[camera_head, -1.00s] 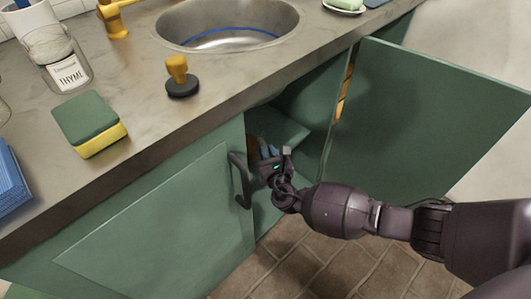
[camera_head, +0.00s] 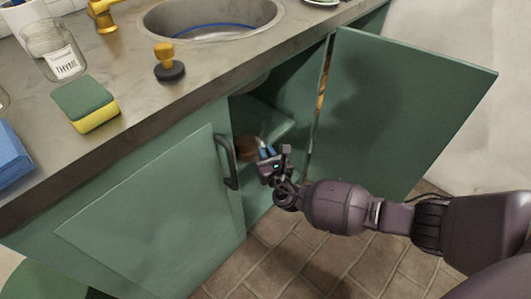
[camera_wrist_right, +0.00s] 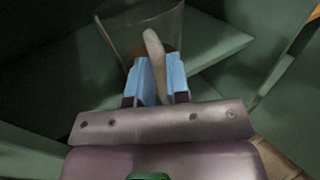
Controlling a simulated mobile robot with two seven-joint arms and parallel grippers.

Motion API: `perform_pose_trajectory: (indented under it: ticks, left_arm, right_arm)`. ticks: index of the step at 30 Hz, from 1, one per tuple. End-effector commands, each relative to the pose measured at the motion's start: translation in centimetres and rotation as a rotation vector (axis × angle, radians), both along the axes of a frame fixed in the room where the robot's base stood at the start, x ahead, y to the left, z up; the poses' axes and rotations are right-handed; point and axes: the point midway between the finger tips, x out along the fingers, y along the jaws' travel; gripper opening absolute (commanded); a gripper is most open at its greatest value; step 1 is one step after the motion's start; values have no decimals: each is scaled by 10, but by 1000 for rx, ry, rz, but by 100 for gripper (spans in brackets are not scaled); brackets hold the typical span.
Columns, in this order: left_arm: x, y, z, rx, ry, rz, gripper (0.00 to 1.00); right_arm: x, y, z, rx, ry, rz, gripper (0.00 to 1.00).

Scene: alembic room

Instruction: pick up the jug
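The jug (camera_wrist_right: 122,25) is a clear glass vessel with brown contents and a pale curved handle (camera_wrist_right: 153,45). In the head view its brown part (camera_head: 246,149) shows in the open cabinet under the sink, partly behind my right gripper. My right gripper (camera_head: 265,152) is at the cabinet opening. In the right wrist view its two blue fingers (camera_wrist_right: 161,77) stand close on either side of the jug's handle, which fills the gap between them. The jug's base is hidden. My left gripper is not in view.
The left green door (camera_head: 145,205) with its dark handle (camera_head: 230,162) is just left of my right gripper. The right door (camera_head: 405,115) stands open. A shelf (camera_wrist_right: 90,80) shows below the jug.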

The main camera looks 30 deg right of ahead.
Motion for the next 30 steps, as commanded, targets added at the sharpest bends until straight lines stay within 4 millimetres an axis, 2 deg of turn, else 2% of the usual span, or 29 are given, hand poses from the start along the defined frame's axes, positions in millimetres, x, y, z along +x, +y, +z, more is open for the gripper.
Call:
perform_pose_trajectory:
  ticks: [1,6,7,15,20,30]
  left_arm:
    - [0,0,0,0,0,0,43]
    - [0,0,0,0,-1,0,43]
    - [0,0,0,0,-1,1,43]
    - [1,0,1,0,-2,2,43]
    - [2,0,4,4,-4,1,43]
    - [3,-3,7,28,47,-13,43]
  right_arm:
    - [0,0,0,0,0,-1,18]
    - [0,0,0,0,0,-1,44]
    - [0,0,0,0,0,-1,46]
    - [0,0,0,0,0,0,46]
    - [-11,1,2,0,-1,0,46]
    - [-66,7,4,1,-4,-1,46]
